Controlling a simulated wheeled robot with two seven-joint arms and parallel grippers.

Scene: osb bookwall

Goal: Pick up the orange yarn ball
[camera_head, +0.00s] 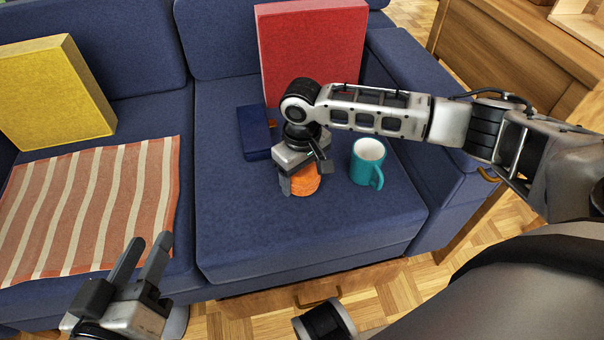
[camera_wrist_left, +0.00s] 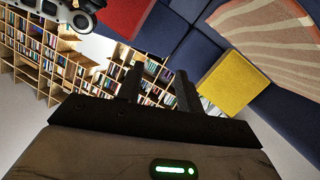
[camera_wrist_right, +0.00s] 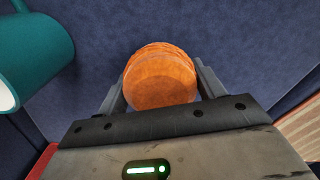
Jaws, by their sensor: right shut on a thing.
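The orange yarn ball (camera_head: 301,179) is on or just above the blue sofa's right seat in the head view; I cannot tell whether it touches the seat. My right gripper (camera_head: 304,182) comes down over it from above and is shut on it. In the right wrist view the ball (camera_wrist_right: 160,78) sits between the two fingers of the right gripper (camera_wrist_right: 160,85), and its far side is hidden. My left gripper (camera_head: 150,258) is open and empty in front of the sofa at the lower left. Its two fingers also show apart in the left wrist view (camera_wrist_left: 160,85).
A teal mug (camera_head: 366,163) stands right of the ball, close to my right gripper. A dark blue box-like object (camera_head: 254,133) lies behind the ball. A red cushion (camera_head: 310,50), a yellow cushion (camera_head: 55,95) and a striped cloth (camera_head: 95,205) are also on the sofa (camera_head: 300,245).

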